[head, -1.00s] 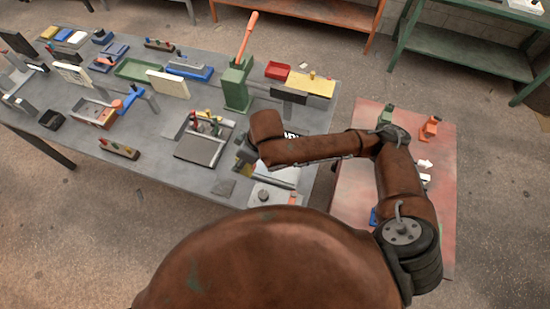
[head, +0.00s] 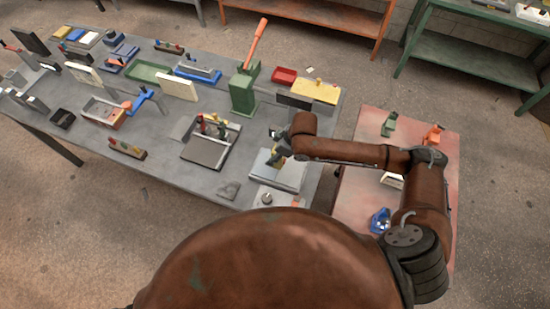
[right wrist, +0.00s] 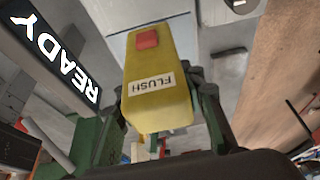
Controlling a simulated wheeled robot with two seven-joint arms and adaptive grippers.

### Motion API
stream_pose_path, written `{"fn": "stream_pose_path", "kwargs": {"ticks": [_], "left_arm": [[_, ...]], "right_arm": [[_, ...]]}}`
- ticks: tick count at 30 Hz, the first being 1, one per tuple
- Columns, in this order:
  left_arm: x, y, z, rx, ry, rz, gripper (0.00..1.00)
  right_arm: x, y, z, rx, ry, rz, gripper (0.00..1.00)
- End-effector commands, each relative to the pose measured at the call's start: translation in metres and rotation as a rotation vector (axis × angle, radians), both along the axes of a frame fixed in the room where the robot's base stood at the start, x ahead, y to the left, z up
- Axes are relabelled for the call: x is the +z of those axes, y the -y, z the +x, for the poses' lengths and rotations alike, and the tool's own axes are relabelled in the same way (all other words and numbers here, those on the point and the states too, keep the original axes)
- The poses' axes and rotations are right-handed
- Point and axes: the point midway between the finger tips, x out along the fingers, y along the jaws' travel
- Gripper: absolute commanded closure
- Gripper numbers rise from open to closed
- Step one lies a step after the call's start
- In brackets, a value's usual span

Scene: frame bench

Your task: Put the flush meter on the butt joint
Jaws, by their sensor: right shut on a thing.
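The flush meter is a yellow block with a red button and a FLUSH label; it fills the middle of the right wrist view (right wrist: 158,85). My right gripper (right wrist: 165,105) is shut on it, one finger on each side. In the head view, my right gripper (head: 277,158) holds the flush meter over a pale grey plate (head: 288,181) near the table's right end. In the right wrist view, a pale plate with a thin dark seam (right wrist: 115,17), apparently the butt joint, lies beyond the meter. I cannot tell whether they touch. My left gripper is not in view.
A lit READY sign (right wrist: 62,62) stands close left of the meter in the right wrist view. In the head view, a green press (head: 243,93) and a grey tray of tools (head: 205,152) stand left of my gripper. A reddish table (head: 350,190) is at the right.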

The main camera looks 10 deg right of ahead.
Motion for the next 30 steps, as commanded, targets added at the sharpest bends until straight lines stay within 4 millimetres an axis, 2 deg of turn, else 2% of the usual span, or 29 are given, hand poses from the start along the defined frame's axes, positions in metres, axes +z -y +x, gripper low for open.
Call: {"fn": "stream_pose_path", "kwargs": {"ticks": [2,8,18,19,26,30], "left_arm": [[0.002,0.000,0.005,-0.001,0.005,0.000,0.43],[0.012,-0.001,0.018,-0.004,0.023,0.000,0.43],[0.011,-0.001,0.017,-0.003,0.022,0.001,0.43],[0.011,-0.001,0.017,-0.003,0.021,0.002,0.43],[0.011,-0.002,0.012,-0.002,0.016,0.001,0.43],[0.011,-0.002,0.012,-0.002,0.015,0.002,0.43]], "right_arm": [[-0.007,0.007,0.003,-0.003,-0.002,-0.002,0.95],[-0.033,0.005,0.002,-0.001,0.000,-0.001,0.95],[-0.039,0.005,0.002,0.000,-0.001,-0.001,0.95],[-0.039,0.005,0.002,0.000,-0.001,-0.002,0.62],[-0.039,0.005,0.002,0.000,-0.001,-0.002,0.47],[-0.038,0.005,0.002,0.000,0.000,-0.001,0.46]]}}
